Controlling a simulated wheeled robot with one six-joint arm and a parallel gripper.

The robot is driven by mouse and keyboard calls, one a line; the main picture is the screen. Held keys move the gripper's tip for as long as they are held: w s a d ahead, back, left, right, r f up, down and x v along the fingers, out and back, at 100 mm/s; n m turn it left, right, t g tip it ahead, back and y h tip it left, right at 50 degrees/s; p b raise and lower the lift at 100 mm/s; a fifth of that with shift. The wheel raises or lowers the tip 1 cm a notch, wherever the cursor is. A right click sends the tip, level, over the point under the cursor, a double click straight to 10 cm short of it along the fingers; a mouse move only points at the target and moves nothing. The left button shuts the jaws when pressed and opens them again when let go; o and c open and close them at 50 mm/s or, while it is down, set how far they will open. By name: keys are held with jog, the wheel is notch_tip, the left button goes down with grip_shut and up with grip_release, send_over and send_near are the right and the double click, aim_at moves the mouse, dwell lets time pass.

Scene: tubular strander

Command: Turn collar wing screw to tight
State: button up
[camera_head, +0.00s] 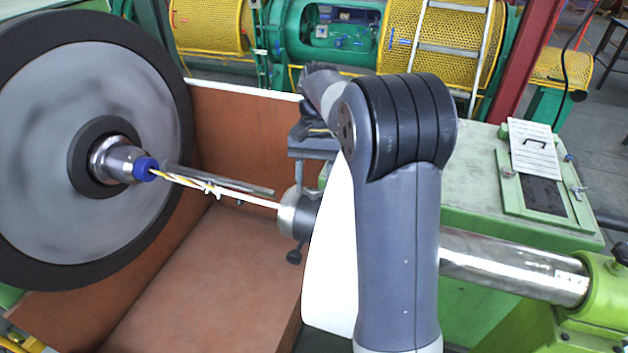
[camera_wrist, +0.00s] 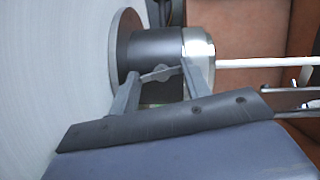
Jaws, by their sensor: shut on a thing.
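The collar is a dark cylinder with a silver end (camera_wrist: 198,48) in the wrist view. It also shows in the head view (camera_head: 289,214), where the white strand enters its silver face. The wing screw (camera_wrist: 160,73) is a small grey piece with flat wings on the side of the collar facing the wrist camera. My gripper (camera_wrist: 160,76) has one finger at each end of the wings and is shut on them. In the head view my gripper (camera_head: 312,152) comes down onto the collar from above, and the wing screw cannot be made out there.
A large grey wheel with a dark rim (camera_head: 85,150) stands at left, with a blue-tipped nozzle (camera_head: 146,168). Twisted strands (camera_head: 205,187) and a thin metal rod (camera_head: 220,179) run toward the collar. A brown trough (camera_head: 190,290) lies below; a green cabinet (camera_head: 470,190) stands at right.

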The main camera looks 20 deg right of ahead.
jog(key=o, duration=1)
jog(key=shift+r, duration=0.1)
jog(key=shift+b+v, duration=0.4)
jog(key=shift+v, duration=3.3)
jog(key=shift+c, duration=0.2)
